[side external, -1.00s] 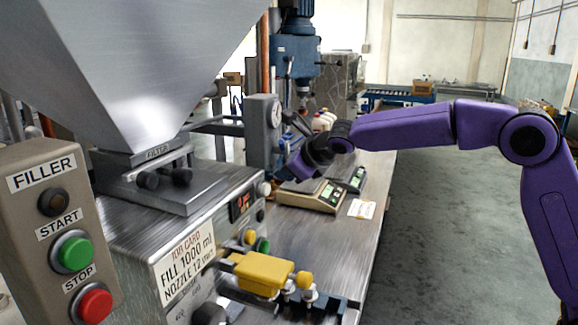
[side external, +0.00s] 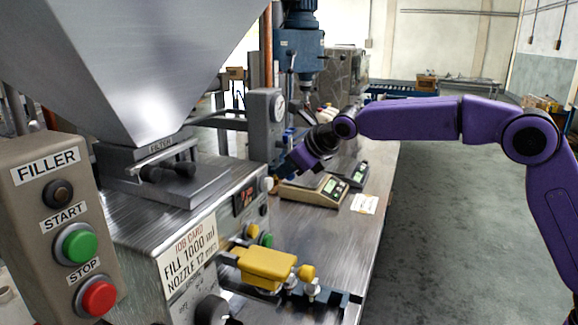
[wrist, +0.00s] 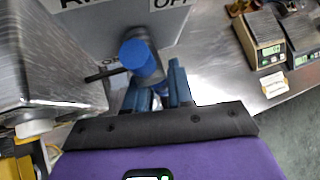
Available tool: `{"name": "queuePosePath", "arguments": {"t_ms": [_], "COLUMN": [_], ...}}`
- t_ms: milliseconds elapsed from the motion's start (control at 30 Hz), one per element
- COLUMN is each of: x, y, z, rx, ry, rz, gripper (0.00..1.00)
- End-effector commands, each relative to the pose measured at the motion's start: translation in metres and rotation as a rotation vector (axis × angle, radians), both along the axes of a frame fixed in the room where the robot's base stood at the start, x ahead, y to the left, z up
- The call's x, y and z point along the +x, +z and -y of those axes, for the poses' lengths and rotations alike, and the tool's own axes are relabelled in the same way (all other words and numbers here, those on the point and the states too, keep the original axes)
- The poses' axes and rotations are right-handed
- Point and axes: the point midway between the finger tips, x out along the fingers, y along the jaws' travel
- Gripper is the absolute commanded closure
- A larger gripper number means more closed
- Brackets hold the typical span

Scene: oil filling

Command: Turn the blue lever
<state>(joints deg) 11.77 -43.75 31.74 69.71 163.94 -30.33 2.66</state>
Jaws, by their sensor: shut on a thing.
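The blue lever (wrist: 138,55) shows in the wrist view as a round blue knob on a short stem, in front of a grey box (wrist: 120,15) with an OFF label. My gripper (wrist: 157,92) is shut on the lever, its blue fingers on either side of the lower part. In the side view my gripper (side external: 284,166) is at the grey box with the round gauge, beyond the filler. The lever's exact angle and the finger contact are hard to see there.
Two scales (side external: 314,191) stand on the metal bench right of my gripper, with a paper tag (side external: 364,203) beside them. The filler's metal housing (wrist: 50,60) is close on the left in the wrist view.

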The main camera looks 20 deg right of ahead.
Motion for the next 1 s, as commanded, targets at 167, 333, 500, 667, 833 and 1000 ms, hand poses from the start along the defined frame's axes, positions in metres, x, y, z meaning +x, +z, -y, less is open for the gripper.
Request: {"name": "queuePosePath", "arguments": {"t_ms": [167,333,500,667,833,1000], "x": [-0.001,0.000,-0.001,-0.008,-0.027,-0.049], "y": [-0.004,-0.003,-0.001,0.007,0.025,0.045], "z": [0.002,0.001,0.001,0.004,0.011,0.020], "rx": [-0.009,-0.007,-0.004,-0.003,-0.001,-0.002], "ry": [-0.003,-0.002,-0.002,-0.001,-0.001,-0.001], "rz": [-0.012,-0.007,-0.004,-0.002,0.000,-0.001], "gripper": [0.64,0.58,0.58,0.58,0.58,0.58]}}
